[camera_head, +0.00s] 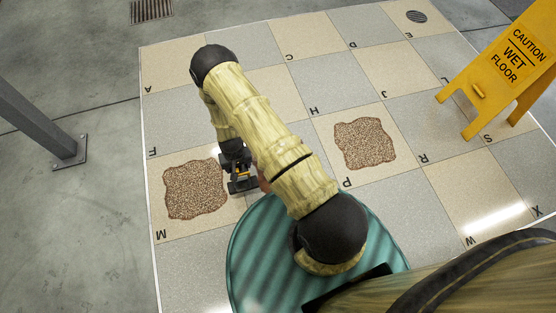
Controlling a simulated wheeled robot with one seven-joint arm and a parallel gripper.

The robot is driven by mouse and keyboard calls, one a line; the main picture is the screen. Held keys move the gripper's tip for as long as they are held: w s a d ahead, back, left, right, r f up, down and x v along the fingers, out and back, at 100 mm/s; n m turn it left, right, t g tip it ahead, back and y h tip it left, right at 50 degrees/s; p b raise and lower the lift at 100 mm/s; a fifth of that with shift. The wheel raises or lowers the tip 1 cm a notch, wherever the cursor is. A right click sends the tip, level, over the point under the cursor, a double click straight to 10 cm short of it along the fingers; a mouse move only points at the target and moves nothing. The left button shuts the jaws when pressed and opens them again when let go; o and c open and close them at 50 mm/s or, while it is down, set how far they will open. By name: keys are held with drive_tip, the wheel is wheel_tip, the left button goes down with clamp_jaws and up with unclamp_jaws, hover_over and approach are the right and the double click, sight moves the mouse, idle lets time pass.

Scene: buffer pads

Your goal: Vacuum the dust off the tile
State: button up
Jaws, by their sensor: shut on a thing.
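Two rough, brown, speckled dust patches lie on beige floor tiles. One dust patch (195,188) covers much of the tile lettered M, left of my gripper. The other dust patch (364,143) is on the tile lettered P, right of my arm. My gripper (241,181) is dark with small yellow parts and points down near the right edge of the M tile. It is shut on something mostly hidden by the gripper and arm. A small reddish bit (263,180) shows just right of the gripper; I cannot tell what it belongs to. No vacuum is clearly recognisable.
A yellow wet-floor sign (507,67) stands on the tiles at the right. A grey post (40,125) with a bolted foot stands on concrete at the left. A round drain (416,17) is at the far right. Most other tiles are bare.

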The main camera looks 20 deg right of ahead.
drive_tip(key=shift+w+r, duration=0.1)
drive_tip(key=shift+r, duration=0.05)
drive_tip(key=w+d+r+p, duration=0.1)
drive_tip(key=d+r+p, duration=0.1)
drive_tip(key=r, duration=0.9)
drive_tip(key=w+d+r+n+p, duration=0.1)
drive_tip(key=d+r+p, duration=0.2)
drive_tip(key=r, duration=0.9)
drive_tip(key=w+d+r+p, duration=0.1)
drive_tip(key=d+r+p, duration=0.1)
drive_tip(key=r, duration=0.9)
drive_tip(key=shift+w+d+r+n+p, duration=0.3)
drive_tip(key=shift+w+d+r+p, duration=0.1)
drive_tip(key=shift+p, duration=0.4)
drive_tip(key=shift+w, duration=0.1)
